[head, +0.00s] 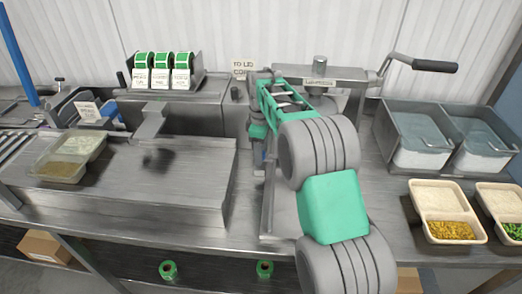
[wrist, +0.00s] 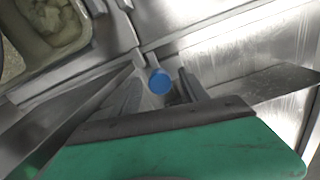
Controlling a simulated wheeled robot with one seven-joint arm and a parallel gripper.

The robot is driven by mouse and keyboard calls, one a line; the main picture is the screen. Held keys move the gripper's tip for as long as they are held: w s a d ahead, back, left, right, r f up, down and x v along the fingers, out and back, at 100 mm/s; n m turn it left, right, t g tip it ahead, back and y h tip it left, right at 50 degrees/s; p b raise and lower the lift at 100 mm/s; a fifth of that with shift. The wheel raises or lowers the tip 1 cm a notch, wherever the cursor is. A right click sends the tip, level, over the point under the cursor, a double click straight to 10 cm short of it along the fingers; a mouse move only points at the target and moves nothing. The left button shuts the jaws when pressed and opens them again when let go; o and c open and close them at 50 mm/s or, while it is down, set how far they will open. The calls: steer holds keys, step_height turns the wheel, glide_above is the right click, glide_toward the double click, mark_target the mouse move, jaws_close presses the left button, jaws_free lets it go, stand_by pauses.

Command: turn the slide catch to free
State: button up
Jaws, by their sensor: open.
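A round blue knob (wrist: 159,82), apparently the slide catch, shows in the wrist view near the middle, on grey metal. My gripper (wrist: 162,90) is open, with its fingers on either side of the knob in the picture. I cannot tell whether they touch it or how far it lies beyond them. In the head view my gripper (head: 258,150) is at the far end of my arm, at the middle of the bench, partly covered by the arm. The catch cannot be made out there, and which way it is turned is unclear.
A food tray (head: 62,170) stands at the left; a tray corner (wrist: 45,35) shows in the wrist view. A lever with a black handle (head: 433,66) is at the back right. Rice bins (head: 480,142) and filled trays (head: 447,240) are on the right. The left platform's middle is clear.

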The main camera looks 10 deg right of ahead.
steer(key=shift+c, duration=0.3)
jaws_close()
stand_by(0.3)
